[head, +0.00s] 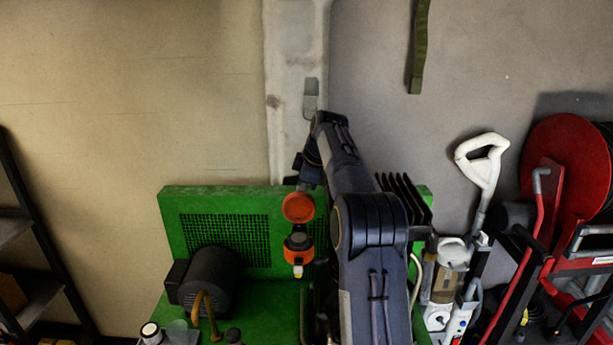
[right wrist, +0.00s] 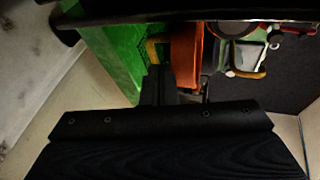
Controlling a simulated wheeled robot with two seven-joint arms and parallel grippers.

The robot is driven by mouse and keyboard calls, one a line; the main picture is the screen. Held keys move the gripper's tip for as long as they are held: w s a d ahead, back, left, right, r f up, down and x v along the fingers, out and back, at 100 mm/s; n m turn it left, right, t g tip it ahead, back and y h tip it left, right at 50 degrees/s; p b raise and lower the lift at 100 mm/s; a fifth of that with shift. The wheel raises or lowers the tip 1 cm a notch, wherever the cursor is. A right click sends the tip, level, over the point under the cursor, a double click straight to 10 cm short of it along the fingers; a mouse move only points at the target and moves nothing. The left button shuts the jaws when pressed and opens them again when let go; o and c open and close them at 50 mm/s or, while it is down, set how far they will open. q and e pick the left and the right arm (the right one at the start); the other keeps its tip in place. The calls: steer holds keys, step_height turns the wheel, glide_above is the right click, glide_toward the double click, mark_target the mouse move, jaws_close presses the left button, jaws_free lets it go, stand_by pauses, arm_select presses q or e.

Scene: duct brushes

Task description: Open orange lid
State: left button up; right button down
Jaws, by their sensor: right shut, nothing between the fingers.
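The orange lid (head: 298,207) shows in the head view as a round disc with its face toward the camera. It appears swung up above a dark fitting with an orange rim (head: 298,242) and a pale yellow lower end. My right gripper (head: 304,184) is just above and behind the lid, its fingertips mostly hidden in the head view. In the right wrist view my right gripper (right wrist: 160,76) is shut and empty, close beside an orange part (right wrist: 186,62). I cannot tell whether they touch. My left gripper is not in view.
A green machine (head: 222,198) with a mesh back panel stands behind the fitting. A dark motor (head: 210,279) sits left of it. A white-handled tool (head: 482,165) and a red reel (head: 566,165) are at the right. A dark shelf (head: 35,240) stands at the left edge.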

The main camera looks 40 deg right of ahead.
steer(key=shift+w+f, duration=0.2)
steer(key=shift+f, duration=0.15)
steer(key=shift+w+d+f, duration=0.2)
steer(key=shift+w+d, duration=0.5)
steer(key=shift+w, duration=0.15)
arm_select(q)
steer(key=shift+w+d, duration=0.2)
arm_select(e)
steer(key=shift+d, duration=0.1)
